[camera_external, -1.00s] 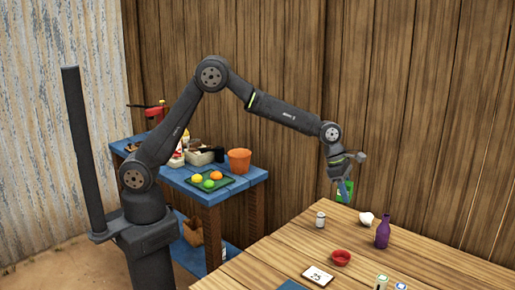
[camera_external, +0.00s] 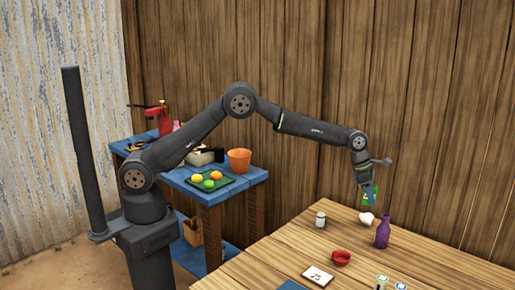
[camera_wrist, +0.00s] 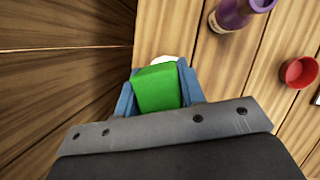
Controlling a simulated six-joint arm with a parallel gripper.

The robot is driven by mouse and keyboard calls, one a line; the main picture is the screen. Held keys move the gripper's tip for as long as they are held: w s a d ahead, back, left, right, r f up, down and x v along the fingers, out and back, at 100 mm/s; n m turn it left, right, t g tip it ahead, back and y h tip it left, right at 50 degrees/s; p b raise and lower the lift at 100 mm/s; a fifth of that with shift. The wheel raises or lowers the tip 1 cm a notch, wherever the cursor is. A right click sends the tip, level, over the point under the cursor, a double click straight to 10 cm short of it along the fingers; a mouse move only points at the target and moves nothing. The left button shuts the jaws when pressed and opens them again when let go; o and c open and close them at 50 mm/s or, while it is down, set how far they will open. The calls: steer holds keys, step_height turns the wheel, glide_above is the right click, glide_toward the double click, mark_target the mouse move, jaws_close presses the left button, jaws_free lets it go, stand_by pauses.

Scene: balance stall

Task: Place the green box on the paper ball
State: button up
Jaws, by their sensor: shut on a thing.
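My gripper (camera_external: 368,182) is shut on the green box (camera_wrist: 157,88). The wrist view shows the box between the two blue fingers. In the external view the green box (camera_external: 373,193) is partly hidden by the fingers. The white paper ball (camera_external: 366,218) lies on the wooden table near its back edge, just below the box. In the wrist view only a pale edge of the paper ball (camera_wrist: 166,59) shows past the box. I cannot tell whether box and ball touch.
A purple bottle (camera_external: 382,235) stands close to the right of the ball. The plank wall (camera_external: 430,120) rises behind.

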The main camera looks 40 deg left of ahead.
mark_target(369, 213)
steer(key=shift+w+f, duration=0.15)
steer(key=shift+f, duration=1.9)
steer(key=shift+f, duration=0.2)
steer(key=o, duration=1)
steer(key=shift+r, duration=0.1)
steer(key=v, duration=1.2)
steer(key=shift+r, duration=0.1)
